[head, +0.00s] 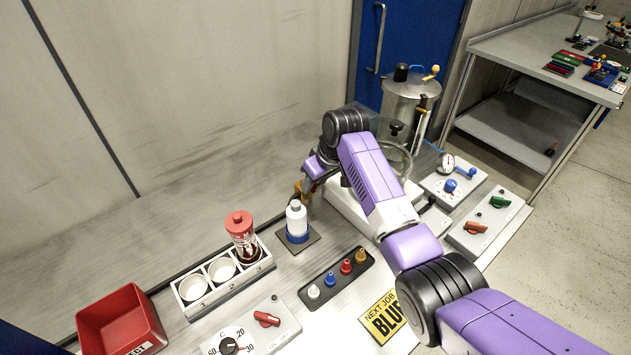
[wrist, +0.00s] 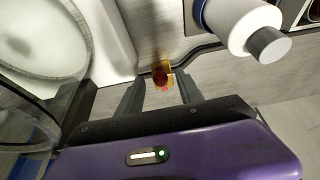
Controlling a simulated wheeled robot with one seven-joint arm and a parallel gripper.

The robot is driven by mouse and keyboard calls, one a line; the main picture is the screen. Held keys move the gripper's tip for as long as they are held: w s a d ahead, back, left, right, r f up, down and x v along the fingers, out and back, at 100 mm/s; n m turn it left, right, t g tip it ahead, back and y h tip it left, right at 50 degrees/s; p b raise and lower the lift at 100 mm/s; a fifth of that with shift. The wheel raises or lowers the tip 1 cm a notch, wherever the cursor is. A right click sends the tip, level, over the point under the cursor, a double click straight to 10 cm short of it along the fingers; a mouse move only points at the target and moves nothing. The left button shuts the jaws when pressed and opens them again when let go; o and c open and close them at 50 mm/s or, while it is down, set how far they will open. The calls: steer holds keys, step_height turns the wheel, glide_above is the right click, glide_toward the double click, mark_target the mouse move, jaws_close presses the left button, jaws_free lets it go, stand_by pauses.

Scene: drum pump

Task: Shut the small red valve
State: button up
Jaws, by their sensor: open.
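A small red and yellow fitting (wrist: 161,74), which looks like the small red valve, lies between and just ahead of my fingertips in the wrist view, beside a dark hose. Its handle angle is too small to tell. My gripper (wrist: 160,86) is open, with one finger on each side of the fitting; I cannot tell whether they touch it. In the head view my gripper (head: 304,190) points down behind the white bottle (head: 296,219), and the arm hides much of that area. An orange-yellow bit shows at its tip.
The white bottle with grey cap and blue base stands close by. A cup rack (head: 221,278), plug strip (head: 338,279) and red bin (head: 120,318) stand in front. Other red handles (head: 266,319) (head: 475,227) sit on panels.

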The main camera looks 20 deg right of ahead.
steer(key=a+v, duration=0.1)
steer(key=v, duration=0.6)
steer(key=shift+d+r+b, duration=0.3)
steer(key=shift+d+b, duration=0.15)
steer(key=shift+d, duration=0.1)
steer(key=shift+s, duration=0.1)
steer(key=w+r+m+t, duration=0.1)
steer(key=w+r+t, duration=0.4)
steer(key=w+r, duration=0.15)
steer(key=s+a+f+m+t, duration=0.1)
steer(key=s+f+t, duration=0.1)
steer(key=s, duration=1.7)
steer(key=s+f+m+t+h, duration=0.1)
steer(key=s+f, duration=0.1)
steer(key=s, duration=1.7)
steer(key=s+a+f+t+b, duration=0.1)
steer(key=s+f+t, duration=0.1)
steer(key=s, duration=1.8)
steer(key=shift+a+f+m+t, duration=0.3)
steer(key=shift+f+m, duration=0.1)
steer(key=shift+f, duration=0.1)
